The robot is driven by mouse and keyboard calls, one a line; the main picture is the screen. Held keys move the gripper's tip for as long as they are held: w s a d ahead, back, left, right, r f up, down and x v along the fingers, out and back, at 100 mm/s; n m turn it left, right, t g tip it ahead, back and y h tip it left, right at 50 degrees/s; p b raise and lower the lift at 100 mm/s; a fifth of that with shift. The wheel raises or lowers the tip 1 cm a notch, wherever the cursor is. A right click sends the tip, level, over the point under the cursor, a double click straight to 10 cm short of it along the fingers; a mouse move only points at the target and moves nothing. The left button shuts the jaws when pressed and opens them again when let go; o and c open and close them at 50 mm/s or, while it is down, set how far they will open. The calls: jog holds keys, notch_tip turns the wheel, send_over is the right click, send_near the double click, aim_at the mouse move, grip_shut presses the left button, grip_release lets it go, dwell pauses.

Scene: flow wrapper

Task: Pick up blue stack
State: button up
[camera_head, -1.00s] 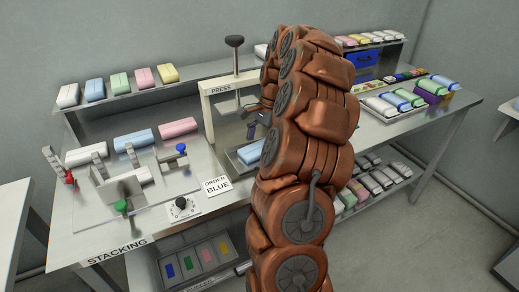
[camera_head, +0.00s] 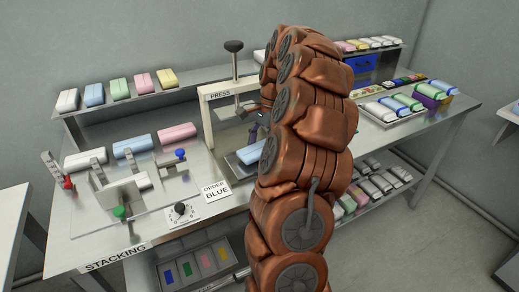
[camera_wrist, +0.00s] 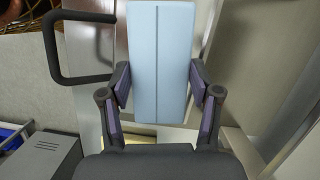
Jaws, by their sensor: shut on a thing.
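The blue stack (camera_wrist: 160,50) lies lengthwise between the two fingers of my gripper (camera_wrist: 159,84) in the wrist view, one finger against each side. A seam runs down its middle. In the head view the blue stack (camera_head: 249,153) shows at the metal tray (camera_head: 233,163) in front of the press, partly hidden by my arm. It looks slightly tilted; I cannot tell whether it is clear of the tray. My gripper is mostly hidden behind my arm in the head view.
The press (camera_head: 222,107) stands close behind the stack. The order card reading BLUE (camera_head: 216,191) lies to its left. Stacking fixtures with clamps (camera_head: 122,190) stand further left. Loose blue (camera_head: 133,144) and pink (camera_head: 177,133) blocks lie behind them. A tray of wrapped packs (camera_head: 397,112) is at right.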

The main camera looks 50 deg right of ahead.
notch_tip(320, 180, up, 2)
jog(key=shift+s, duration=0.1)
jog(key=s+a+r+b, duration=0.1)
jog(key=s+b, duration=0.1)
jog(key=s, duration=1.3)
jog(key=shift+s+a+r, duration=0.2)
jog(key=shift+s, duration=0.15)
